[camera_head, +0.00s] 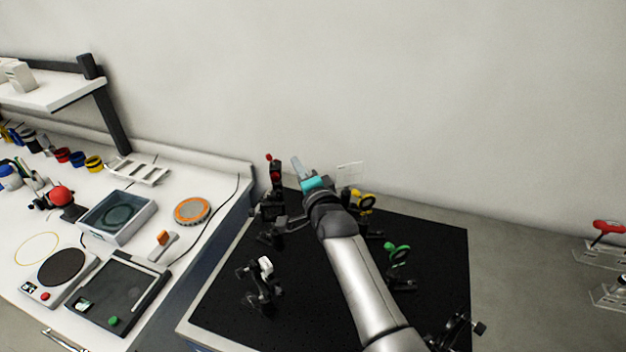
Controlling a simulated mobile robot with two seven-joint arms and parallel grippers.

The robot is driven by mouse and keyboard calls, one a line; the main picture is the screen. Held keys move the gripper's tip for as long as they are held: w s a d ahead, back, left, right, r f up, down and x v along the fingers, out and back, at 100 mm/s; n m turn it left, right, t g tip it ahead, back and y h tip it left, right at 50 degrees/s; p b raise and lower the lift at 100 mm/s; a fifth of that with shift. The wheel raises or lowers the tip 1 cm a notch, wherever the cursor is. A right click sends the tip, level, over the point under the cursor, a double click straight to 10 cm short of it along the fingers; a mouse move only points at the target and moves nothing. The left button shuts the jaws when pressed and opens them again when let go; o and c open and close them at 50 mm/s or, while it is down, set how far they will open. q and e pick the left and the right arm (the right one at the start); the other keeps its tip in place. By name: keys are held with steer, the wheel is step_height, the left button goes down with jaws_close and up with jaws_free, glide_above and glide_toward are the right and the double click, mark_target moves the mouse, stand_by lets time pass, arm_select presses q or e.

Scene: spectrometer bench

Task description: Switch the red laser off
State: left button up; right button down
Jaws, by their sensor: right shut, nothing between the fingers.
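A small dark device with red parts (275,175), which looks like the red laser, stands at the back left of the black optical board (440,250). A small red knob or lever (268,157) sticks up at its top; its exact switch position is too small to tell. My right gripper (297,163) is shut and empty, just right of this device and apart from it in the picture. Its arm reaches in from the bottom and hides the middle of the board. My left gripper is not in view.
Mounts with a yellow ring (366,201) and a green ring (397,249) stand right of my arm. A mount with a white top (262,270) stands at the left. A white bench with a blue-grey tray (118,215) lies left. The board's right side is mostly clear.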

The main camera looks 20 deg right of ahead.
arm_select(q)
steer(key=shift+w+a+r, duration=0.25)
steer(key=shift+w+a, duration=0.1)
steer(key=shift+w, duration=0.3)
arm_select(e)
steer(key=s, duration=0.6)
steer(key=shift+s+d+r, duration=0.2)
steer(key=shift+s+r, duration=0.15)
steer(key=shift+r, duration=0.05)
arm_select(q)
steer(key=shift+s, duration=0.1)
arm_select(e)
steer(key=shift+s, duration=0.1)
